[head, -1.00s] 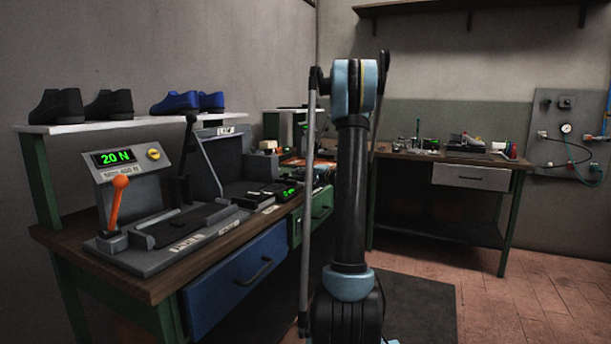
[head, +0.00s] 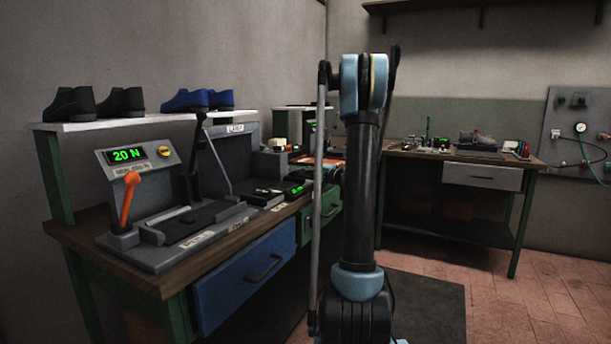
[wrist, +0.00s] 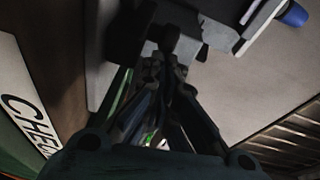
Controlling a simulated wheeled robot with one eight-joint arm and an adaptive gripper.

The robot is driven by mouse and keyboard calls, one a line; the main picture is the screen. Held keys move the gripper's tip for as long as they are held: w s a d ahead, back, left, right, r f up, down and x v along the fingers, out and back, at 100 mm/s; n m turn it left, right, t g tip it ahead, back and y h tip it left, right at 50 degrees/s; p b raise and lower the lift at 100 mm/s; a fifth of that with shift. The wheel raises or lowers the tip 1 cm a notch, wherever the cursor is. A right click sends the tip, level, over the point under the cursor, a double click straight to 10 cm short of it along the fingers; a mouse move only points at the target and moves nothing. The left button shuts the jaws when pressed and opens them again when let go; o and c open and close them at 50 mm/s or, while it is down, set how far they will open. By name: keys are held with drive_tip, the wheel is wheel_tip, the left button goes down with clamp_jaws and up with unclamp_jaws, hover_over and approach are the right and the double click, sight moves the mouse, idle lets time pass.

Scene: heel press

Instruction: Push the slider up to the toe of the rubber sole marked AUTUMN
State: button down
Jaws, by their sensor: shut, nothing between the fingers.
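My gripper (wrist: 168,65) shows in the wrist view as two dark fingers close together, with nothing seen between them. Its tips are near a grey block-like part (wrist: 195,40), but I cannot tell whether they touch. In the head view my arm hides the gripper. A grey press fixture (head: 165,262) with a dark flat bed (head: 205,220) stands on the left bench. It has an orange lever (head: 128,198) and a green display (head: 127,155). I cannot make out a slider or a sole marked AUTUMN in either view.
The left wooden bench (head: 150,280) has a blue drawer (head: 245,280). Dark and blue shoes (head: 186,101) stand on its white shelf (head: 150,122). A second bench (head: 455,155) stands at the back right. The wrist view shows part of a white sign reading CHE (wrist: 25,100).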

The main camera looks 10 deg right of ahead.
sight(299, 186)
drive_tip(key=shift+s+a, duration=0.15)
drive_tip(key=shift+a, duration=0.15)
drive_tip(key=d, duration=0.1)
drive_tip(key=w+d, duration=0.1)
drive_tip(key=d, duration=0.1)
drive_tip(key=w+d, duration=0.1)
drive_tip(key=shift+w+d+r, duration=0.1)
drive_tip(key=shift+d+r, duration=0.1)
drive_tip(key=v, duration=0.9)
drive_tip(key=shift+s+d, duration=0.25)
drive_tip(key=shift+s, duration=0.05)
